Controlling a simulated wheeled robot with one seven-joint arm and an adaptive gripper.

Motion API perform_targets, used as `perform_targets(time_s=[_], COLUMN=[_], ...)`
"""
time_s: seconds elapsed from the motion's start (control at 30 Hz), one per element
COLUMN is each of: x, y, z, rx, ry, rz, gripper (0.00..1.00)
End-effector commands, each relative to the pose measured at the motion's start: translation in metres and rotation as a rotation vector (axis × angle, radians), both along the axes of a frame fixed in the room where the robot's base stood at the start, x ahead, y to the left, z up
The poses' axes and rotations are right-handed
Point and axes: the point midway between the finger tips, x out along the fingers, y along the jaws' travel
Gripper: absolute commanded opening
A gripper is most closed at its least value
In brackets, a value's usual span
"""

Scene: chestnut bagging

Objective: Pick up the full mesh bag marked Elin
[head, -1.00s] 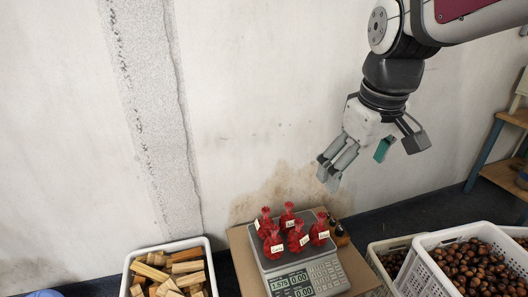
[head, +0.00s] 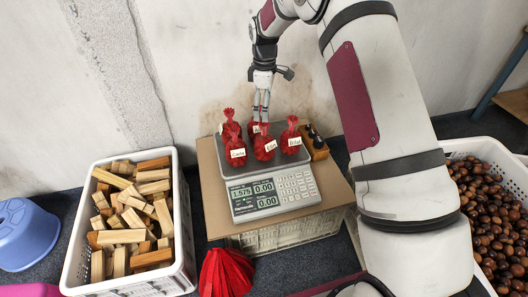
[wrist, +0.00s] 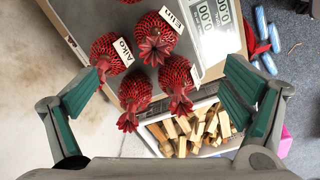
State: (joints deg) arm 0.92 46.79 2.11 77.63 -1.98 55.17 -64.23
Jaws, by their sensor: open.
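Several full red mesh bags with white name tags stand close together on the scale (head: 212,172). The bag tagged Elin (head: 261,153) is at the front middle. My gripper (head: 262,112) points down just above the bags, open and empty, fingers spread to either side of the group in the wrist view (wrist: 160,72).
The scale rests on cardboard over a crate (head: 292,237). A crate of wood blocks (head: 75,262) stands left, a chestnut crate (head: 462,148) right. A small orange-brown block (head: 317,153) sits beside the scale. A red pleated object (head: 226,275) lies in front. The wall is close behind.

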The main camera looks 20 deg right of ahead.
Motion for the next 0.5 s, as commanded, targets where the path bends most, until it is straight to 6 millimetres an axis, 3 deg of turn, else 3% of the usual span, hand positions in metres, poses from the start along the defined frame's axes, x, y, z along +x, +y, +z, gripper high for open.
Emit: perform_targets(time_s=[0.03, 0.27, 0.5], x=[0.004, 0.006, 0.006], y=[0.000, 0.000, 0.000], z=[-0.013, -0.041, -0.086], rx=[0.001, 0.002, 0.002], ry=[0.004, 0.009, 0.011], rz=[0.012, 0.029, 0.027], gripper=[0.94, 0.94, 0.94])
